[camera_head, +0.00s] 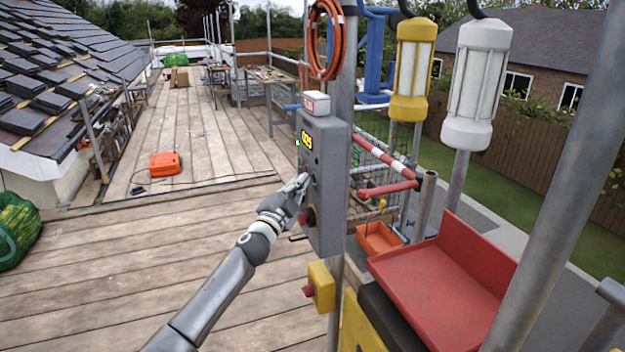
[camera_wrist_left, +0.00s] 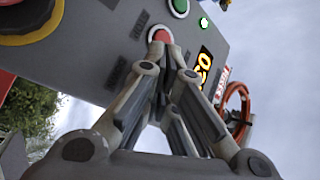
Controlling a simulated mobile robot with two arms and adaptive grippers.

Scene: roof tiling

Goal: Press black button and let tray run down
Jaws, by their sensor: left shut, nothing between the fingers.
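The grey control box (camera_head: 326,200) hangs on a scaffold pole and has a lit yellow display (camera_head: 307,140). My left gripper (camera_head: 304,178) is shut and empty, its tips at the button face of the box. In the left wrist view, the fingertips (camera_wrist_left: 160,46) overlap the edge of a red button (camera_wrist_left: 161,35); I cannot tell whether they touch it. A green button (camera_wrist_left: 179,7) sits beyond it. I cannot pick out a black button for certain. The red tray (camera_head: 440,292) stands at the right of the pole. My right gripper is not in view.
A yellow box with a red knob (camera_head: 320,287) is on the pole below the control box. Scaffold poles and lamps (camera_head: 478,85) stand at the right. The plank deck (camera_head: 130,260) is mostly clear, with an orange case (camera_head: 165,164) farther back.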

